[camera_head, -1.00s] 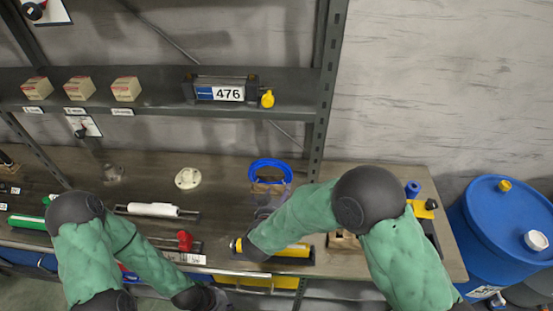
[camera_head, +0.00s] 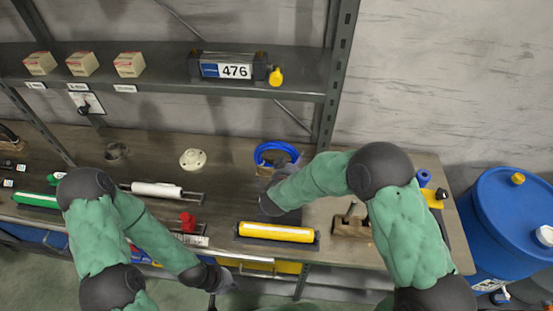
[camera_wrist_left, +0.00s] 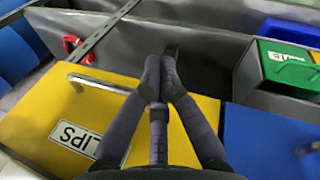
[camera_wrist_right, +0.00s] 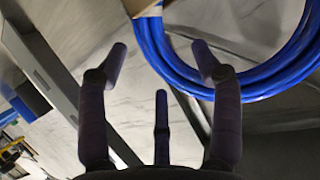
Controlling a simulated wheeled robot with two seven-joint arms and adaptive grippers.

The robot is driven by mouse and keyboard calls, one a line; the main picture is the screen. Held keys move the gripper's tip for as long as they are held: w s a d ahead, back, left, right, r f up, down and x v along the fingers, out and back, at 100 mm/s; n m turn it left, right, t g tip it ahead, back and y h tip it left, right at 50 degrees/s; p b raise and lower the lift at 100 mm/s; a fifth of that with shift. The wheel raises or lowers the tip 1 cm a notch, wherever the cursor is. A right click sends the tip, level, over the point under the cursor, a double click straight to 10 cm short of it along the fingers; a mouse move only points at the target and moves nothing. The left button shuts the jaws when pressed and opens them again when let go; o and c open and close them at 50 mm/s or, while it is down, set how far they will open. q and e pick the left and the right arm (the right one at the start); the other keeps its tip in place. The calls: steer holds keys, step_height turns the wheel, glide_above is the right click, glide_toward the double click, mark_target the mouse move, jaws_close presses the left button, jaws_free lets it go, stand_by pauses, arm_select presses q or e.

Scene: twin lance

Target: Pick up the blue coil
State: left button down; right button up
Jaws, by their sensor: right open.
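The blue coil (camera_head: 277,147) is at the back of the workbench, beside the shelf upright, in the head view. Its lower part is partly hidden by a brownish piece and my right arm. In the right wrist view the coil (camera_wrist_right: 262,84) is a ring of several blue strands with a cardboard-coloured wrap at upper left. My right gripper (camera_wrist_right: 162,63) is open and empty, with the coil ahead and to the right, near the right fingertip; contact cannot be told. My left gripper (camera_wrist_left: 160,66) is shut and empty above a yellow drawer front at the bench's front.
A yellow tube (camera_head: 277,232) lies in front of my right wrist. A wooden block (camera_head: 350,226) is right of it. A white roll (camera_head: 157,190) and a white round fitting (camera_head: 193,159) are to the left. The shelf upright (camera_head: 335,80) stands close to the coil.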

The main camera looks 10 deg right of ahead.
mark_target(296, 159)
steer(key=x, duration=0.3)
steer(key=shift+w+d+f+b, duration=0.1)
steer(key=shift+w+f+b, duration=0.05)
steer(key=shift+b, duration=0.2)
jaws_close()
steer(key=shift+r, duration=0.25)
